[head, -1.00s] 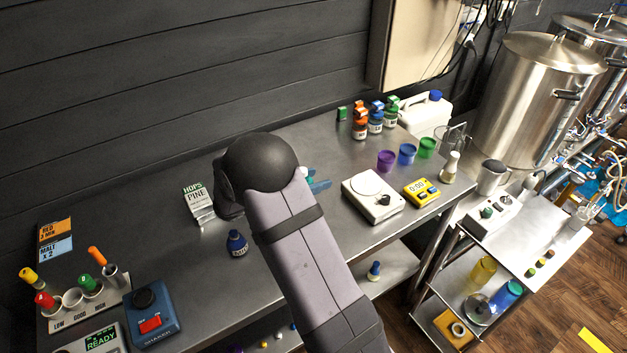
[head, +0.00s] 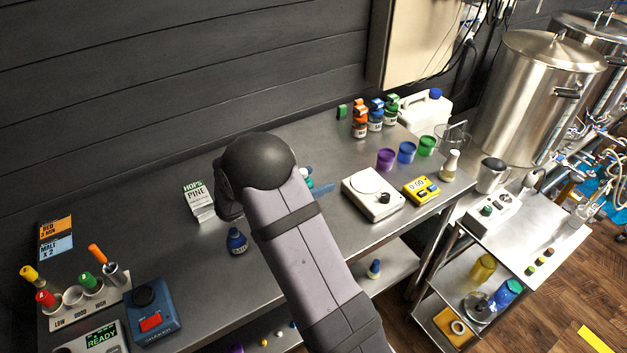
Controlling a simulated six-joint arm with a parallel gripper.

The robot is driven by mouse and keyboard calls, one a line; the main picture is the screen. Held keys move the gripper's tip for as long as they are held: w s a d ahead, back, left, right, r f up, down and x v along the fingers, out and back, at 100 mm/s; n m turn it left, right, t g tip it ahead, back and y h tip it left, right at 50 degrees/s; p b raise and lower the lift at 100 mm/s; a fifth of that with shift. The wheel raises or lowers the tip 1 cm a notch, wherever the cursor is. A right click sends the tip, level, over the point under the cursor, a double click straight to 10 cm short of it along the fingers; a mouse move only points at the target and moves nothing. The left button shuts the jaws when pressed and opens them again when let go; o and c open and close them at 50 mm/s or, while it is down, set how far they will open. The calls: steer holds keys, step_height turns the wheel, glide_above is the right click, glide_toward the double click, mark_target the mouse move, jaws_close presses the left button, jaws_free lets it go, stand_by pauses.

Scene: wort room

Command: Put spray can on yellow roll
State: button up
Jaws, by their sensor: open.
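My arm fills the middle of the head view and hides most of my gripper. A blue part that looks like a finger of my gripper (head: 322,190) juts out to the right of the arm, above the steel bench; it is open. I cannot make out a spray can; part of the bench is hidden behind my arm. I cannot identify a yellow roll for certain. A yellow block with a pale ring (head: 452,327) lies on the cart's lower shelf, and a yellow cylinder (head: 483,268) stands above it in the picture. My gripper is well left of both.
A white scale (head: 372,196) and yellow timer (head: 421,190) stand right of my arm. Behind them are purple (head: 386,159), blue (head: 407,152) and green (head: 427,145) cups.

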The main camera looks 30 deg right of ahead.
steer(key=b+v, duration=0.3)
steer(key=v, duration=0.9)
steer(key=shift+r, duration=0.1)
